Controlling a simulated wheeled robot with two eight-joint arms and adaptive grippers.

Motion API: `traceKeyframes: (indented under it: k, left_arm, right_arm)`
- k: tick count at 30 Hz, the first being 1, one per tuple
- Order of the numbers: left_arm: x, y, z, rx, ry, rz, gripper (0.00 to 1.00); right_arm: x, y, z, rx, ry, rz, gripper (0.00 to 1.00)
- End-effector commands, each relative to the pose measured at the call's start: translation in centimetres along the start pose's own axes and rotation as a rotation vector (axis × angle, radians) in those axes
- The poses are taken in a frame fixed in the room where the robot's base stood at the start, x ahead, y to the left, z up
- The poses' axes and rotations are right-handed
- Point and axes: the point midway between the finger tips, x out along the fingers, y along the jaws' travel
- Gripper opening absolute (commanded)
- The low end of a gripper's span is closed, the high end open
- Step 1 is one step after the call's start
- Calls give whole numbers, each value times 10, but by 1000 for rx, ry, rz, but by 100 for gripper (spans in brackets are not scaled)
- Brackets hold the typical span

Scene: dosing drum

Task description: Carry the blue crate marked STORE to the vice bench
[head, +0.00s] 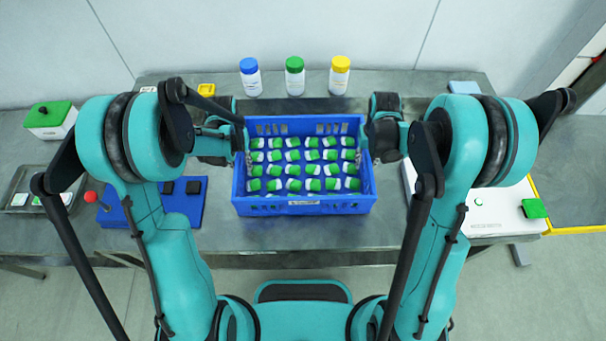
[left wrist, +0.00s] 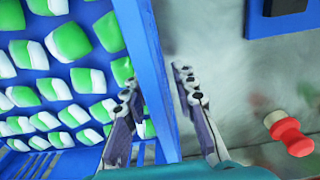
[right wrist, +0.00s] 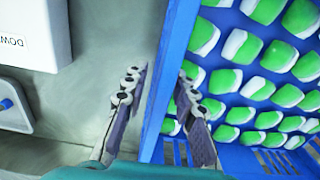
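The blue crate (head: 345,206) sits on a grey bench in front of me, filled with several rows of green-and-white pieces. A small pale label is on its near wall, too small to read. My left gripper (head: 240,147) is at the crate's left wall. In the left wrist view its fingers (left wrist: 157,95) straddle that wall (left wrist: 146,62), one inside and one outside, with a gap showing. My right gripper (head: 370,147) is at the right wall. In the right wrist view its fingers (right wrist: 161,88) also straddle the wall (right wrist: 176,50), apart, with a gap on the outer side.
Blue-, green- and yellow-capped bottles (head: 294,77) stand behind the crate. A blue panel (head: 184,212) with black pads and a red knob (head: 90,197) lies left. A white box (head: 480,212) stands right. The bench strip (head: 310,236) before the crate is clear.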

Motion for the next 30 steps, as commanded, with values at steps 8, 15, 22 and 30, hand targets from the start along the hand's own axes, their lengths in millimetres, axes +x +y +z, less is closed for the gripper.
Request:
traceKeyframes:
  k: [8, 15, 22, 30]
  left_arm:
    - [-1, 0, 0, 0, 0, 0, 31]
    - [-30, 0, 0, 0, 0, 0, 31]
    - [-81, 0, 0, 0, 0, 0, 31]
    - [-117, 0, 0, 0, 0, 0, 31]
  right_arm:
    - [-1, 0, 0, 0, 0, 0, 31]
    - [-1, 0, 0, 0, 0, 1, 31]
    - [-1, 0, 0, 0, 0, 1, 31]
    - [-1, 0, 0, 0, 0, 1, 31]
